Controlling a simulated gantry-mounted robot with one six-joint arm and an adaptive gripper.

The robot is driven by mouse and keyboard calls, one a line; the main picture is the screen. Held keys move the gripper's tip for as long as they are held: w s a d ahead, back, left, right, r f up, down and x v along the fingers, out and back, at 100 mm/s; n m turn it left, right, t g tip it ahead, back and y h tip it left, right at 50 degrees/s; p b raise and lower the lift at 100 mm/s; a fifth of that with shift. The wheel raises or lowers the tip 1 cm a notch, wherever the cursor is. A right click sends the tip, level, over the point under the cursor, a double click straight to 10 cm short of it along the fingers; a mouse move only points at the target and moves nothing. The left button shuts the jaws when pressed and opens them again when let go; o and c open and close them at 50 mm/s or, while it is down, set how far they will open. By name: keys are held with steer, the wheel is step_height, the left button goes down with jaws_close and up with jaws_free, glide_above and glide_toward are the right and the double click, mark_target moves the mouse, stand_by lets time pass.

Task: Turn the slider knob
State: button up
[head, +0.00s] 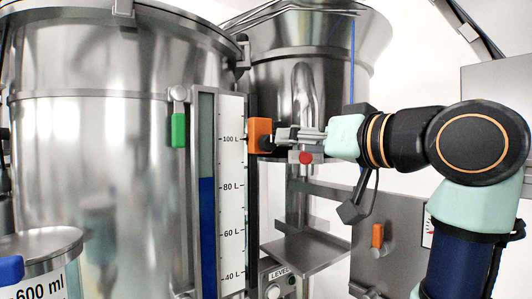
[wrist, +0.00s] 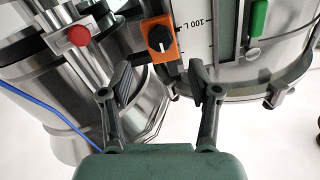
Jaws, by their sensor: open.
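The slider knob (wrist: 159,38) is a black round knob with a white mark on an orange block (wrist: 163,52), seen in the wrist view above the gap between my fingers. In the head view the orange block (head: 258,135) sits beside the level scale, near the 100 L mark, and the black knob is on its right side. My gripper (wrist: 159,80) is open, with one dark finger on each side of the gap. The fingers appear apart from the knob in the wrist view. In the head view my gripper (head: 285,138) points left at the block, with its fingertips close to the knob.
A red button (head: 306,158) is just below my gripper; it also shows in the wrist view (wrist: 79,36). A green handle (head: 178,130) is left of the level scale (head: 231,190). Large steel tanks stand behind. An orange switch (head: 377,236) is on a panel lower right.

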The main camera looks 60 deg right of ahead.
mark_target(271, 141)
steer(key=p+x, duration=0.3)
steer(key=x, duration=0.3)
steer(key=shift+w+r, duration=0.1)
steer(key=shift+w, duration=0.15)
steer(key=shift+w+d, duration=0.4)
steer(key=shift+w, duration=0.1)
steer(key=c, duration=1.2)
